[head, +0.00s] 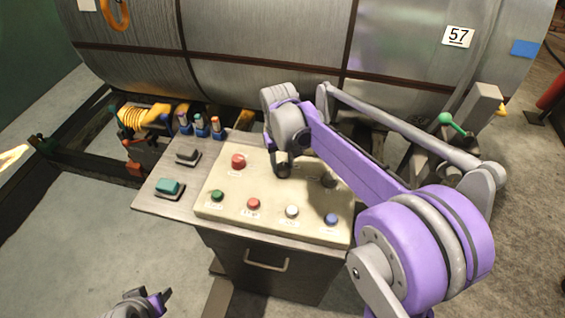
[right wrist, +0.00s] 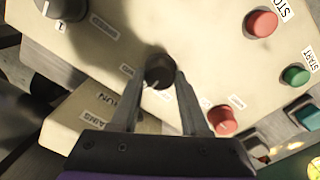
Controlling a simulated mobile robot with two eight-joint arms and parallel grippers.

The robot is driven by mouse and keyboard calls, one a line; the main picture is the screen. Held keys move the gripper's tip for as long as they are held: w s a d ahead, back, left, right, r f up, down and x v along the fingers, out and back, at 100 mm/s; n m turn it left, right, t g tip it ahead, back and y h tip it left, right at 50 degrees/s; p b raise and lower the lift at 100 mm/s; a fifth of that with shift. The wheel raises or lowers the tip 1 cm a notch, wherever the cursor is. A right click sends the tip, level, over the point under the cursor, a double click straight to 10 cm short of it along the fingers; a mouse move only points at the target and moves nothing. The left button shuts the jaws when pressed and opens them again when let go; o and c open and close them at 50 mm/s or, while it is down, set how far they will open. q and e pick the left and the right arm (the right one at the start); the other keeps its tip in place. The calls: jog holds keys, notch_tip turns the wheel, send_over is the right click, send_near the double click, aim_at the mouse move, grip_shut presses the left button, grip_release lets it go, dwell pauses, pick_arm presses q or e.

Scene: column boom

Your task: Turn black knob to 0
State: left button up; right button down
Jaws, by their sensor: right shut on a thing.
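The black knob (right wrist: 160,70) sits on the beige control panel (head: 232,203). In the right wrist view it stands between the two fingertips of my right gripper (right wrist: 155,84), which is shut on it. A pale pointer mark shows on its lower edge; I cannot read a number there. In the head view my right gripper (head: 284,168) reaches down onto the panel's upper middle and mostly hides this knob. A second dark knob (right wrist: 65,8) is at the wrist view's top left. My left gripper (head: 150,302) is at the head view's bottom edge, away from the panel.
A red button (head: 238,161) is left of my right gripper. Green (head: 217,195), red (head: 253,204), white (head: 292,211) and blue (head: 331,219) buttons line the panel's front. A teal switch (head: 170,187) is at the left.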

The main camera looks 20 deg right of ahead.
aim_at(281, 166)
jog(key=shift+c, duration=2)
grip_release()
jog(key=shift+r, duration=0.15)
notch_tip(281, 166, up, 11)
jog(key=shift+a+f+p, duration=0.2)
jog(key=shift+p, duration=0.15)
